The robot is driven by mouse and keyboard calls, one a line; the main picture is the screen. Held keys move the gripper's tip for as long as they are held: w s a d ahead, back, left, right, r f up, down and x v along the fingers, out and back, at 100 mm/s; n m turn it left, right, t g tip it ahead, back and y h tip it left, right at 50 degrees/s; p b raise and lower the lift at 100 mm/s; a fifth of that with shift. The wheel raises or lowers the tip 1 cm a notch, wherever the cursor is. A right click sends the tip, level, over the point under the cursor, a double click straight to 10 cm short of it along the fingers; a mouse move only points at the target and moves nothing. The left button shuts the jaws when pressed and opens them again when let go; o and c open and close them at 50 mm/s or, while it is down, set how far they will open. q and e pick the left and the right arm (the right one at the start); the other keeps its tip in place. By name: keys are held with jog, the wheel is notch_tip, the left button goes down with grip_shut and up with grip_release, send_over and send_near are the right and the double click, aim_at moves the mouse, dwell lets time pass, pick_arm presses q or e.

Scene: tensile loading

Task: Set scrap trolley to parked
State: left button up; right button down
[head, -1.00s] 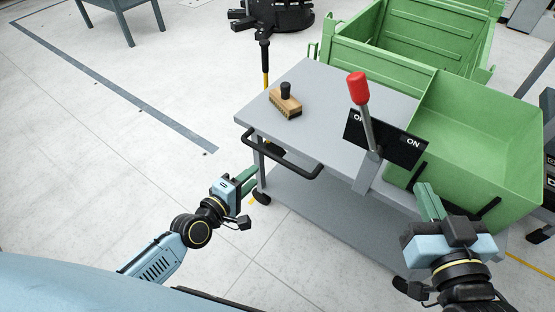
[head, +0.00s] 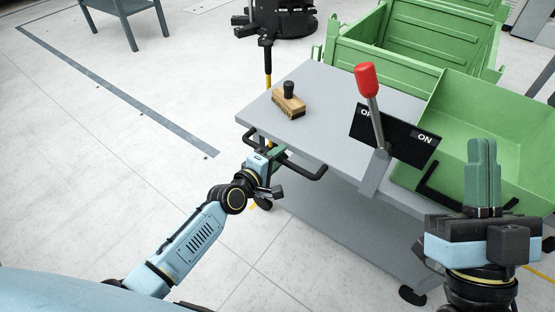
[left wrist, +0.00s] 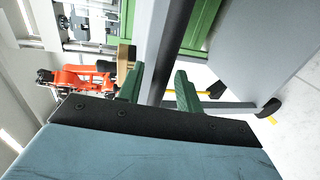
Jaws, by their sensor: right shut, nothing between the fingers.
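The scrap trolley has a grey top (head: 330,115) and a black push handle (head: 300,168) on its near left edge. A lever with a red knob (head: 366,78) stands in front of a black plate (head: 408,143). It leans up and left, partly covering the left label, which begins with O; ON shows at right. My right gripper (head: 482,150) is shut and empty before the green bin.
A wooden block with a black knob (head: 288,101) sits on the trolley top. A green bin (head: 480,110) is at its right end and a larger green crate (head: 400,50) stands behind. A dark round base (head: 282,18) stands at the back.

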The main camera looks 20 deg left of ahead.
pick_arm(q)
jog(key=shift+c, duration=0.5)
grip_shut()
